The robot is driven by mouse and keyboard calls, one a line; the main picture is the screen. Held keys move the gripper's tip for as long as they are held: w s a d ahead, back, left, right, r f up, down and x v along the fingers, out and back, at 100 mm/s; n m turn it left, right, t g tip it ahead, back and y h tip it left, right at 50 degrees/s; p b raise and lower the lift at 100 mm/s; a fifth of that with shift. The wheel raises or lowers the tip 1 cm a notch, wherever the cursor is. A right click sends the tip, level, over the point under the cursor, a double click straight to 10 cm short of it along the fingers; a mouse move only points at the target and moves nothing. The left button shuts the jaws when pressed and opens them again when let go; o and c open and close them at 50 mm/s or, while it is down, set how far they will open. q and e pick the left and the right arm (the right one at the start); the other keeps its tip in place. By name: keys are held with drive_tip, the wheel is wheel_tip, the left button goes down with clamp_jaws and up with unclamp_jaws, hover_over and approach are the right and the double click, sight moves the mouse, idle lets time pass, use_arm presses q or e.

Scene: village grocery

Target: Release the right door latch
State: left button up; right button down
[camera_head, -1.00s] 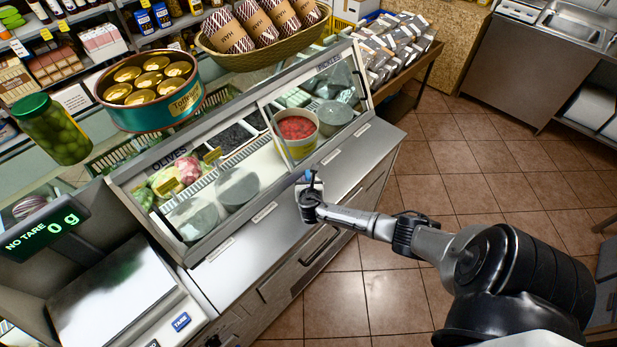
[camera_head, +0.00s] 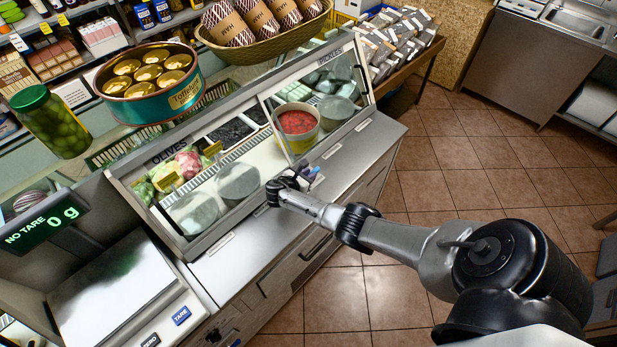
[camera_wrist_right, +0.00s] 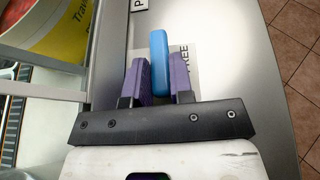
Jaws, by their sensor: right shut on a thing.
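The right glass door (camera_head: 345,78) of the counter display case is closed over tubs. In the right wrist view, a blue latch lever (camera_wrist_right: 159,62) stands over a white label ending in "REE". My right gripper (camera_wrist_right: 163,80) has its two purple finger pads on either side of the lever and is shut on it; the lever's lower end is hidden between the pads. In the head view my right gripper (camera_head: 285,184) is at the front ledge of the case, below the door's left side; a bit of blue shows just right of it. My left gripper is not in view.
A tub of red food (camera_head: 298,122) stands behind the glass. The tiled floor at the right is open.

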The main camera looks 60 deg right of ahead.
drive_tip(key=shift+m+g, duration=0.4)
drive_tip(key=c, duration=1)
unclamp_jaws()
drive_tip(key=p+v, duration=0.2)
drive_tip(key=v, duration=1)
drive_tip(key=shift+r, duration=0.15)
drive_tip(key=shift+v, duration=0.85)
